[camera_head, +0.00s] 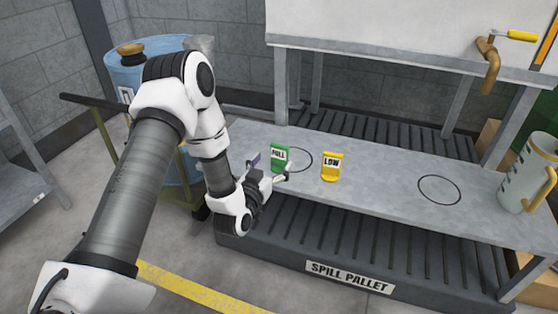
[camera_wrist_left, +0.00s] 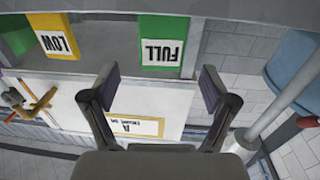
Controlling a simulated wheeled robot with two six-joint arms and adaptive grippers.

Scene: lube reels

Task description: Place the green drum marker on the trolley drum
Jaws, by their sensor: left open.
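The green drum marker (camera_head: 279,158), labelled FULL, stands on the grey bench by a drawn black circle. It also shows at the top of the left wrist view (camera_wrist_left: 163,45). My left gripper (camera_head: 271,168) is at the bench's left part with its jaws open around or just short of the marker. In the left wrist view the open fingertips (camera_wrist_left: 160,88) lie either side of the marker's line, and nothing is gripped. The blue trolley drum (camera_head: 119,70) stands at the left, partly hidden behind my left arm, with a brown cap (camera_head: 131,48) on top. My right gripper is not in view.
A yellow LOW marker (camera_head: 331,167) stands just right of the green one. A jug (camera_head: 527,172) stands at the bench's right end. A brass tap (camera_head: 487,52) hangs above. The spill pallet (camera_head: 350,250) lies below the bench. The trolley handle (camera_head: 82,101) sticks out left.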

